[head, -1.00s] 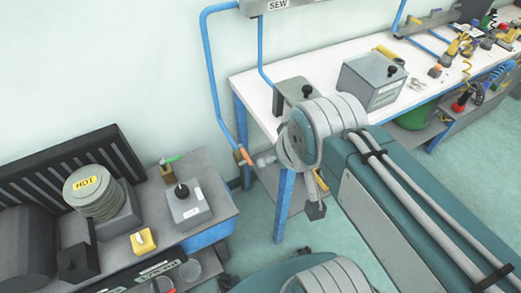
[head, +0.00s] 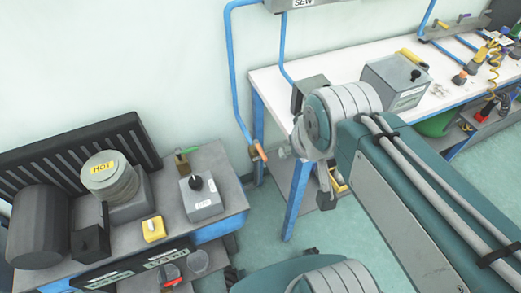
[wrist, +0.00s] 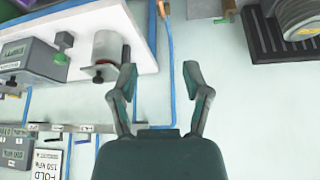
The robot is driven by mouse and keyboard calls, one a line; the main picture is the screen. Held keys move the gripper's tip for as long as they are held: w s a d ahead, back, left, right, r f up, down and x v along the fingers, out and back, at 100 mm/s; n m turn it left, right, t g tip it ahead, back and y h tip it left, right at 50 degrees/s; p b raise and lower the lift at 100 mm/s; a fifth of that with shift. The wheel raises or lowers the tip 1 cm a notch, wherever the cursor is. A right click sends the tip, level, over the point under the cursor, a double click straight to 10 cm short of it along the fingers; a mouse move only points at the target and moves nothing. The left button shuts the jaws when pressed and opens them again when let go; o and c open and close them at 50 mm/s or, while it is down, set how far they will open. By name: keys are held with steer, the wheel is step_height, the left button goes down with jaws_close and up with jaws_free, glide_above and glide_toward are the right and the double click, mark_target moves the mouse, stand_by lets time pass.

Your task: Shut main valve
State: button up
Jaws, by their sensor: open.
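A blue pipe (head: 229,62) runs down the wall between the two benches. At its lower end is an orange handle (head: 258,152), which also shows at the top of the wrist view (wrist: 162,8). A brass fitting with a green handle (head: 183,157) stands at the left bench's back corner; its green part is at the wrist view's top edge (wrist: 228,5). I cannot tell from labels which is the main valve. My gripper (wrist: 160,75) is open and empty, its fingers apart in front of the wall. In the head view my arm hides most of it.
The left bench (head: 225,180) holds a round unit marked HOT (head: 108,175), a grey box with a black knob (head: 202,198) and a yellow block (head: 153,229). The white-topped bench (head: 275,88) stands right, with another grey box (head: 396,82). Open floor (head: 265,225) lies between them.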

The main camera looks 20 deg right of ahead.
steer(key=w+f+g, duration=0.2)
steer(key=w, duration=0.6)
steer(key=n+g+h, duration=0.2)
steer(key=g, duration=0.1)
glide_above(261, 152)
steer(key=a, duration=0.2)
step_height(261, 152, down, 21)
steer(key=f, duration=0.3)
steer(key=d+f, duration=0.1)
steer(key=f, duration=0.3)
steer(key=d+f, duration=0.1)
steer(key=f, duration=0.3)
steer(key=shift+s+f, duration=0.1)
steer(key=shift+f, duration=0.1)
jaws_close()
